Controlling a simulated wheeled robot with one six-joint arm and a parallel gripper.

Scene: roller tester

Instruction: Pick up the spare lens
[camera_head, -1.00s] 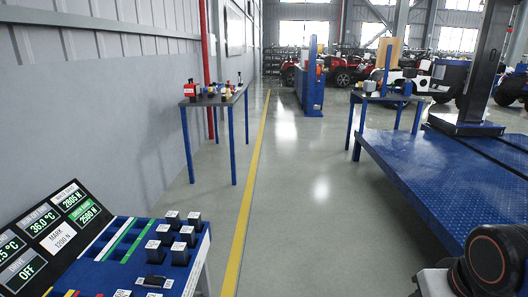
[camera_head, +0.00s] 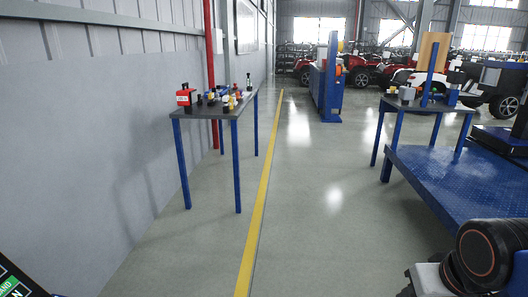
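I cannot make out the spare lens for certain. A small table with a dark top and blue legs (camera_head: 181,160) stands by the left wall and bears several small items (camera_head: 228,98), too small to tell apart. A second blue-legged table (camera_head: 396,133) at the right bears grey and white small items (camera_head: 407,92) and an upright brown board (camera_head: 433,54). My gripper is not in view; only a part of my arm shows at the lower right.
A red box (camera_head: 185,97) sits on the left table's near end. A blue platform (camera_head: 440,180) fills the right side. A blue cabinet (camera_head: 326,90) stands farther back. The grey floor beside the yellow line (camera_head: 259,195) is clear. A console corner (camera_head: 18,280) shows at the lower left.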

